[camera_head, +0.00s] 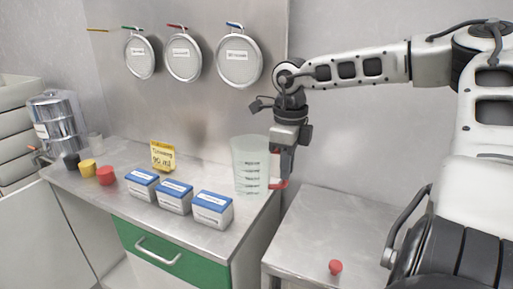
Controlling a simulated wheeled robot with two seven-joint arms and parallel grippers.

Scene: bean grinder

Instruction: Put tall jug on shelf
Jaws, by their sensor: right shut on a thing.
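The tall jug (251,166) is a clear, pale green measuring jug with dark markings and a red handle (278,185). It is at the right end of the steel counter, upright. I cannot tell whether its base touches the counter. My right gripper (284,178) points down at the jug's right side and is shut on the jug at its handle. The fingertips are partly hidden against the handle. My left gripper is not in view. No shelf can be clearly made out.
A metal grinder (58,122) stands far left. Round sieves (239,62) hang on the wall. A lower steel table (335,225) at right is mostly clear, with a red knob (335,267).

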